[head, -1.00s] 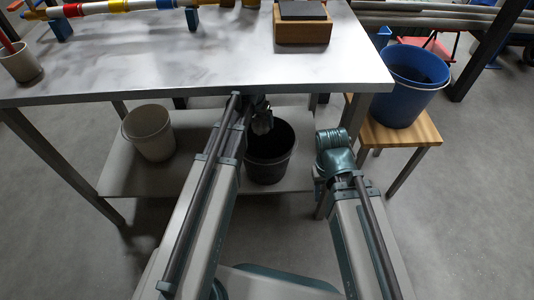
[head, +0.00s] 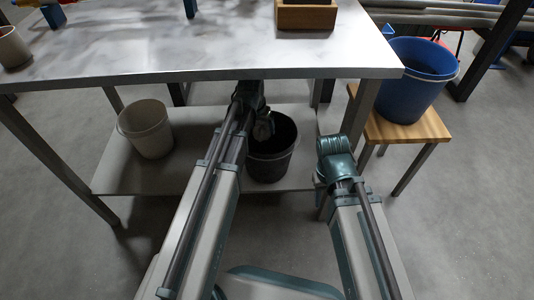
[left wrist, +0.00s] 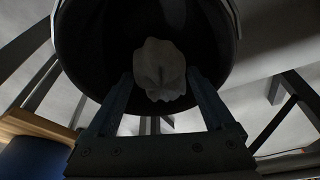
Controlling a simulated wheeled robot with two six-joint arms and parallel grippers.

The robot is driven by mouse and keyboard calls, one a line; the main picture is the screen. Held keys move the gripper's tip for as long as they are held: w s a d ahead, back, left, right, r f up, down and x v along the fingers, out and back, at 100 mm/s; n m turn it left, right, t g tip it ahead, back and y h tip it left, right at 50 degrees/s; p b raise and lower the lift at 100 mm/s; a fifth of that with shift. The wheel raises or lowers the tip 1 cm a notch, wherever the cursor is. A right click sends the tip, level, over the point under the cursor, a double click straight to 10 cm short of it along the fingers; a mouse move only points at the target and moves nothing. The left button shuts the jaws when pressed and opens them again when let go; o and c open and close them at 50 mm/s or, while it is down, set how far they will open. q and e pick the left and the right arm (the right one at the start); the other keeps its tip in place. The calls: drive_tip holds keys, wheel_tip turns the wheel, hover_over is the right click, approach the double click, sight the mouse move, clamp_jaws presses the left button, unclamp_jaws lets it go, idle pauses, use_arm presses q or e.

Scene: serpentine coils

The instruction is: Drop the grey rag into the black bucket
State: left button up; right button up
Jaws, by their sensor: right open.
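The black bucket (head: 285,168) stands on the lower shelf under the table, partly hidden behind my left arm. Its dark inside (left wrist: 205,40) fills much of the left wrist view. The grey rag (left wrist: 160,68) is bunched between the fingertips of my left gripper (left wrist: 161,82), filling the gap and overlapping the bucket's opening. In the head view my left gripper (head: 263,127) is low at the bucket's rim, with its fingers unclear. My right arm is at the right, its wrist bent down, and its fingers do not show.
A light grey bucket (head: 147,130) stands on the lower shelf (head: 112,172) at left. The table top (head: 200,50) and its front edge lie above the black bucket. A blue bucket (head: 412,85) stands on a wooden stool (head: 400,127) at right. A table leg stands near my right arm.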

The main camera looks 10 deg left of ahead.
use_arm(q)
drive_tip(key=shift+o, duration=0.6)
drive_tip(key=p+v, duration=0.7)
drive_tip(key=shift+s+r, duration=0.1)
drive_tip(key=shift+r, duration=0.25)
drive_tip(key=shift+f, duration=0.1)
drive_tip(key=shift+s, duration=0.1)
